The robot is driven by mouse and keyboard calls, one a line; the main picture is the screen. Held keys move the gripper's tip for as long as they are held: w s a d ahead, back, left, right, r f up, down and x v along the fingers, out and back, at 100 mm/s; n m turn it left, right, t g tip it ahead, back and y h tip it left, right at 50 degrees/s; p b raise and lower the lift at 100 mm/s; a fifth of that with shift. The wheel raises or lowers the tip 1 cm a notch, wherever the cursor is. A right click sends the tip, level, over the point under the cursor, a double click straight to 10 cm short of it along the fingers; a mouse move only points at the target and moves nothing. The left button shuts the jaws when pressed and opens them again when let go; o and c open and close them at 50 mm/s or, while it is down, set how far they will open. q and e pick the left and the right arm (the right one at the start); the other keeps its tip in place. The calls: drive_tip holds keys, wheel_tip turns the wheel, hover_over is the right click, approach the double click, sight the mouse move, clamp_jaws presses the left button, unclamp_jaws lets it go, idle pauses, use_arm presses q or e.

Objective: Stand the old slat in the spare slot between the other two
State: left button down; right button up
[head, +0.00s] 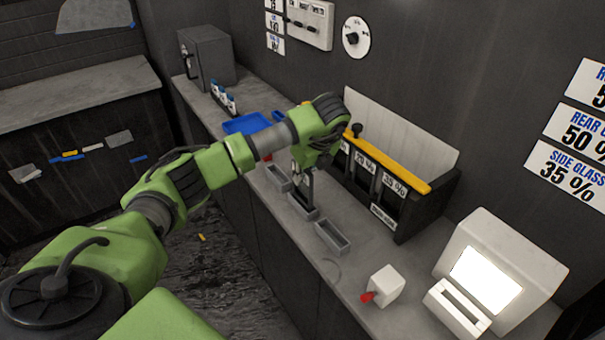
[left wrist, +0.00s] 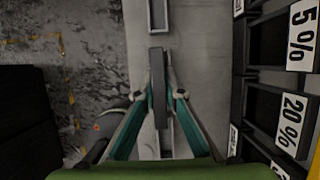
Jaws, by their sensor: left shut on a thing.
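My left gripper (head: 304,188) points down over the counter and is shut on a thin dark grey slat. In the left wrist view the slat (left wrist: 157,75) is seen from above, between the teal fingers of my left gripper (left wrist: 158,95). Three narrow grey slot holders stand in a row on the counter: one on the left (head: 277,178), one in the middle (head: 301,211) and one on the right (head: 333,237). The gripper is at the middle holder. Whether the slat's lower end is inside it is hidden. My right gripper is not in view.
A black rack (head: 407,217) with percent labels and a yellow bar stands behind the holders. A blue tray (head: 246,123) and small bottles are to the left. A white block with a red part (head: 384,285) and a white lit device (head: 497,270) are to the right.

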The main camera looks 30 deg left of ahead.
sight(308, 170)
use_arm(q)
drive_tip(key=shift+f, duration=0.15)
drive_tip(key=c, duration=2.1)
unclamp_jaws()
drive_tip(key=shift+c, duration=0.2)
drive_tip(key=b+v, duration=0.1)
drive_tip(key=v, duration=0.4)
drive_tip(key=shift+w+d+r+b, duration=0.1)
drive_tip(key=shift+r+b, duration=0.15)
drive_tip(key=shift+b, duration=0.1)
drive_tip(key=v, duration=0.7)
drive_tip(key=shift+p, duration=0.4)
drive_tip(key=shift+f, duration=0.1)
